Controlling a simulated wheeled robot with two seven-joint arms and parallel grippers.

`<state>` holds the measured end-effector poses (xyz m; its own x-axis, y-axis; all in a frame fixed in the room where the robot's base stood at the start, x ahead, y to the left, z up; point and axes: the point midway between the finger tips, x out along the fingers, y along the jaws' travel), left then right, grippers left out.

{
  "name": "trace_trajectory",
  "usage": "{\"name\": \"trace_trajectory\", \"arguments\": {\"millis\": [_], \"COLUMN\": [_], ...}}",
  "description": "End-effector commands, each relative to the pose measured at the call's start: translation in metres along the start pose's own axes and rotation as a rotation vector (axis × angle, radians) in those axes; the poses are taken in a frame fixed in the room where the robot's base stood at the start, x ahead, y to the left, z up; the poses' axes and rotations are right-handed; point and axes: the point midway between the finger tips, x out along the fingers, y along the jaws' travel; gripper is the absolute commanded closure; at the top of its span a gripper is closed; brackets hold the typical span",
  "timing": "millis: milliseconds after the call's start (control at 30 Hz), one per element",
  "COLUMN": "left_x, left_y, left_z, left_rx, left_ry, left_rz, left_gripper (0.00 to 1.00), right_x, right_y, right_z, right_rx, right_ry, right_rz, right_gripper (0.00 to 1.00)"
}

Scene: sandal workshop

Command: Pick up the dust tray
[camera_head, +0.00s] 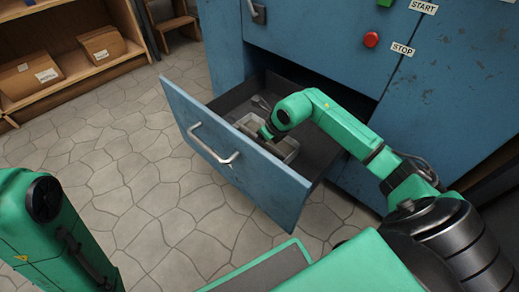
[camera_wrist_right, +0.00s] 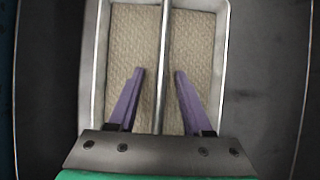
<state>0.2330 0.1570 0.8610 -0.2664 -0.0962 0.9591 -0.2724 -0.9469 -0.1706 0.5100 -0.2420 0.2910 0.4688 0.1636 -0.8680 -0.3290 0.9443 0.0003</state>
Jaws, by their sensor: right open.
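The dust tray (camera_head: 289,151) sits inside the open blue drawer (camera_head: 222,155). In the right wrist view the dust tray (camera_wrist_right: 89,75) is a pale metal box with beige, rough-looking contents and a thin metal bar (camera_wrist_right: 164,50) running lengthwise over its middle. My right gripper (camera_wrist_right: 158,72) is open over the tray, with one purple finger on each side of the bar, apart from it. In the head view my right gripper (camera_head: 267,132) reaches down into the drawer, partly hidden by its own arm. My left arm is at the lower left; its gripper is out of view.
The drawer front carries a metal handle (camera_head: 213,143). The blue machine (camera_head: 310,38) behind has a red button (camera_head: 371,40) and START and STOP labels. A wooden shelf (camera_head: 75,66) with cardboard boxes stands at upper left. The stone floor (camera_head: 120,160) left of the drawer is clear.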

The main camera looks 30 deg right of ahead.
Motion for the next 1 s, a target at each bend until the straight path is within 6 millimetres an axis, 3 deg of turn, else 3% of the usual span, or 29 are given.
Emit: {"name": "trace_trajectory", "arguments": {"millis": [67, 200, 667, 933, 1000], "left_x": [0.001, 0.001, 0.005, -0.007, -0.022], "left_y": [0.000, 0.000, -0.001, 0.002, 0.003], "left_z": [0.001, 0.001, 0.001, 0.022, 0.037], "left_rx": [0.000, -0.001, 0.000, -0.038, -0.050], "left_ry": [-0.001, -0.002, 0.003, -0.077, -0.141], "left_rz": [-0.001, -0.001, -0.001, -0.032, -0.042], "left_gripper": [0.54, 0.54, 0.54, 0.54, 0.54], "right_x": [-0.001, -0.001, -0.009, -0.060, -0.062], "right_y": [0.000, 0.000, 0.000, -0.001, -0.001], "right_z": [0.001, 0.001, 0.006, 0.035, 0.036], "right_rx": [0.000, 0.000, -0.001, -0.002, -0.001], "right_ry": [0.000, 0.000, -0.004, -0.007, -0.004], "right_rz": [0.000, 0.000, -0.001, -0.003, -0.001], "right_gripper": [0.50, 1.00, 1.00, 1.00, 1.00]}}
